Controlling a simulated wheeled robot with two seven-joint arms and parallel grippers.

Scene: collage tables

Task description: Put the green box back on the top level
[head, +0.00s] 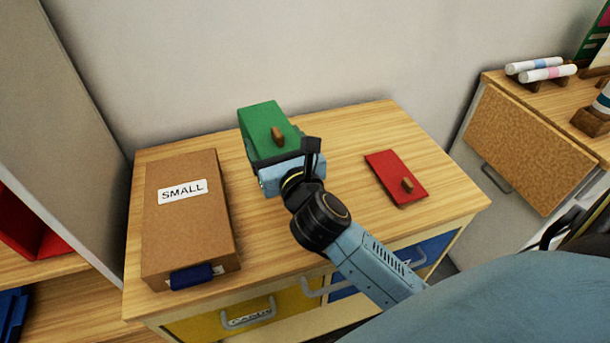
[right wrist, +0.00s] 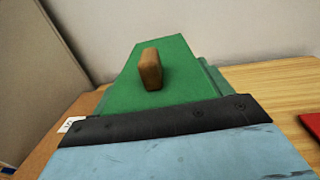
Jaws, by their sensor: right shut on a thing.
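The green box (head: 262,117) has a wooden knob (head: 278,136) on its top face. It is at the back middle of the wooden cabinet top (head: 340,135). My right gripper (head: 286,157) is shut on its near side. I cannot tell whether the box rests on the wood or is slightly above it. In the right wrist view the green box (right wrist: 165,78) is just beyond the dark gripper edge, and its lower part is hidden. My left gripper is not in view.
A brown box labelled SMALL (head: 185,220) lies at left on the cabinet top. A red lid-like piece with a knob (head: 393,172) lies at right. Yellow (head: 230,312) and blue (head: 437,250) drawers are below. A shelf unit (head: 62,110) stands at far left, with red and blue things inside.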

